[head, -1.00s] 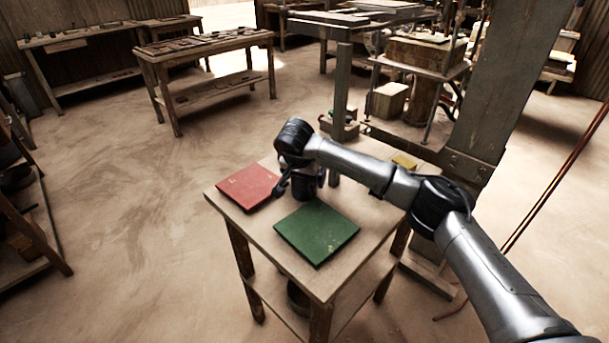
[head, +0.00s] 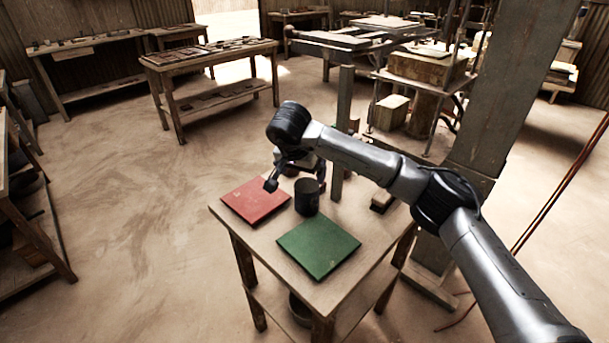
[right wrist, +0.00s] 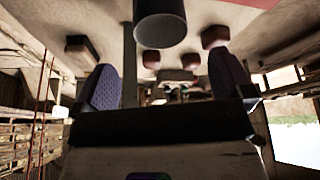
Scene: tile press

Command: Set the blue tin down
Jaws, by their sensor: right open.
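The blue tin (head: 307,197) looks like a dark, almost black cylinder. It stands upright on the small wooden table (head: 225,217), between the red tile (head: 256,200) and the green tile (head: 318,247). My right gripper (head: 296,185) is open and empty, with its fingers spread just above and behind the tin. In the right wrist view, the tin (right wrist: 160,24) is at the top, dark blue-grey, beyond the two spread finger pads (right wrist: 167,82) and clear of them. My left gripper is not in view.
A small brown block (head: 382,201) lies near the table's right edge, partly beside my right arm. A thick wooden post (head: 500,120) and the press (head: 425,65) stand behind on the right. A bench (head: 212,62) with tiles is farther back. Open floor lies to the left.

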